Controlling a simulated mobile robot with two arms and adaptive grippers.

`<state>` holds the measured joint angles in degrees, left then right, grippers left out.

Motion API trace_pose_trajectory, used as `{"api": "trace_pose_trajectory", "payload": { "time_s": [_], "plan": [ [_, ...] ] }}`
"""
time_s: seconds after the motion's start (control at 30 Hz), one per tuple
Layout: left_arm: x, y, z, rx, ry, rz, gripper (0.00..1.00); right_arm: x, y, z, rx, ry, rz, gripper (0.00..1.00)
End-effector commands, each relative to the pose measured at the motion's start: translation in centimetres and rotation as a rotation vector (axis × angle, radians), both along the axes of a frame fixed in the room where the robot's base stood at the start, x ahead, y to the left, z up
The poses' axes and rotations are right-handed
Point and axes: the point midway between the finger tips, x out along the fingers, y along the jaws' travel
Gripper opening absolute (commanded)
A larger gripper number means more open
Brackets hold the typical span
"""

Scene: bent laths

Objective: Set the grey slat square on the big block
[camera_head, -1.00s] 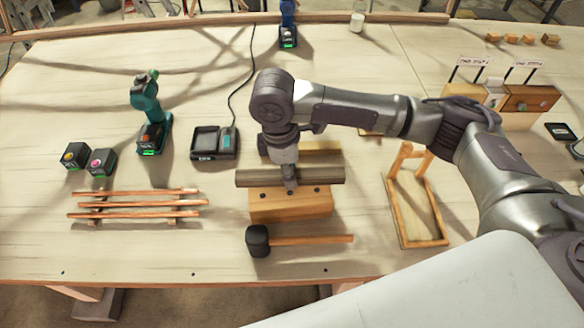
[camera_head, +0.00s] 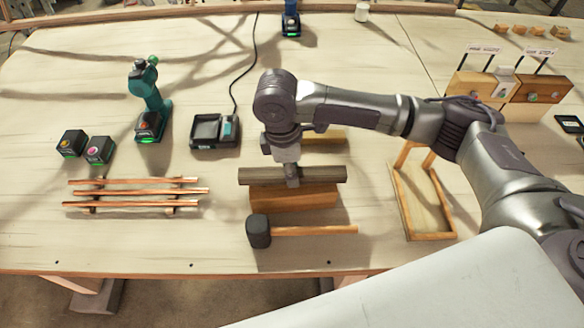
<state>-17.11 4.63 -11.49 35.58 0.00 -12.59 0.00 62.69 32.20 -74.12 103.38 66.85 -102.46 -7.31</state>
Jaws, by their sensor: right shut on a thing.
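The grey slat (camera_head: 325,175) lies crosswise in my right gripper (camera_head: 292,183), which is shut on it near its middle. The big wooden block (camera_head: 295,199) is directly below and in front of it in the view. Both slat ends stick out past the block's sides. The slat looks nearly level, and hides most of the block's top. I cannot tell whether it touches the block or hangs just above it. My left gripper is not in view.
A black-headed mallet (camera_head: 258,231) lies just in front of the block. Copper-coloured rods (camera_head: 135,192) on supports lie left, a charger (camera_head: 214,131) behind left, a wooden frame (camera_head: 428,237) right. Another wooden piece (camera_head: 330,136) is behind the arm.

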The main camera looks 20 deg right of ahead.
Motion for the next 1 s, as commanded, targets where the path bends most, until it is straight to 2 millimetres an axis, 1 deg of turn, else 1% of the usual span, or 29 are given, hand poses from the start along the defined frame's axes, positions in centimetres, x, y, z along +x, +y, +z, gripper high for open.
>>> {"api": "trace_pose_trajectory", "payload": {
  "time_s": [0.53,0.57,0.7,1.0],
  "plan": [
    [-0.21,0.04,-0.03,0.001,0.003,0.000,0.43,-0.01,0.02,-1.08,0.000,0.001,0.001,0.00],
    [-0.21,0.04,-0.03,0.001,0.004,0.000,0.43,0.01,0.02,-1.04,0.000,0.000,0.001,0.40],
    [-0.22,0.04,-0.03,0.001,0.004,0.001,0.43,0.00,0.02,-1.03,0.000,0.000,0.000,0.63],
    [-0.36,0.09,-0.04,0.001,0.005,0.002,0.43,0.00,0.02,-1.00,0.000,0.000,0.000,0.64]
  ]
}}
